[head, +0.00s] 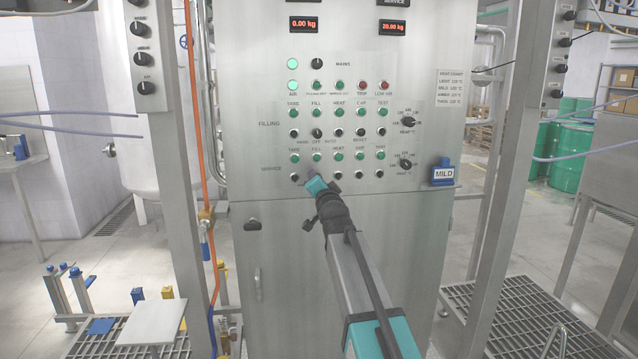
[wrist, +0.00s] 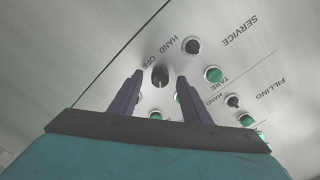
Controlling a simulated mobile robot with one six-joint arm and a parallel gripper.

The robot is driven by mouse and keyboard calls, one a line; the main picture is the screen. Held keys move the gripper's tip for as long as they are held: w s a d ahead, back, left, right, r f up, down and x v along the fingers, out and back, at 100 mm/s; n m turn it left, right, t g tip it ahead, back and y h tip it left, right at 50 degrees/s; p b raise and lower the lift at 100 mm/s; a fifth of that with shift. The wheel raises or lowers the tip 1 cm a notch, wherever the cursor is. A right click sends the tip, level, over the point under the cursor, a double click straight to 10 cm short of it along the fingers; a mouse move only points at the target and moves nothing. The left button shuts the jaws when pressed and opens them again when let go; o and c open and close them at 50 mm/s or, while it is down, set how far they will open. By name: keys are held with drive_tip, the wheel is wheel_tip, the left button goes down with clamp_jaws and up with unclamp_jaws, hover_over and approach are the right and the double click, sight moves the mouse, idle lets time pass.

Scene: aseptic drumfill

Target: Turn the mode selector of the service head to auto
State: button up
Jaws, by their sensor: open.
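The service mode selector (wrist: 160,76) is a round black knob on the steel panel, between the fingertips in the wrist view. HAND and OFF labels show beside it. The AUTO label is not visible. A faint light mark shows on the knob, but I cannot tell clearly which label it points to. My gripper (wrist: 159,82) is open, with one purple finger on each side of the knob. I cannot tell whether either finger touches it. In the head view my gripper (head: 320,181) is at the SERVICE row and hides the selector.
Green lamps and black buttons surround the knob, including a green lamp (wrist: 213,74). The filling selector (head: 316,133) is just above my gripper. A heat knob (head: 405,164) and a blue MILD block (head: 443,172) are to the right. Steel posts flank the cabinet.

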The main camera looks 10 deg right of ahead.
drive_tip(key=s+b, duration=0.1)
drive_tip(key=s, duration=1.1)
drive_tip(key=shift+s, duration=0.1)
idle(0.5)
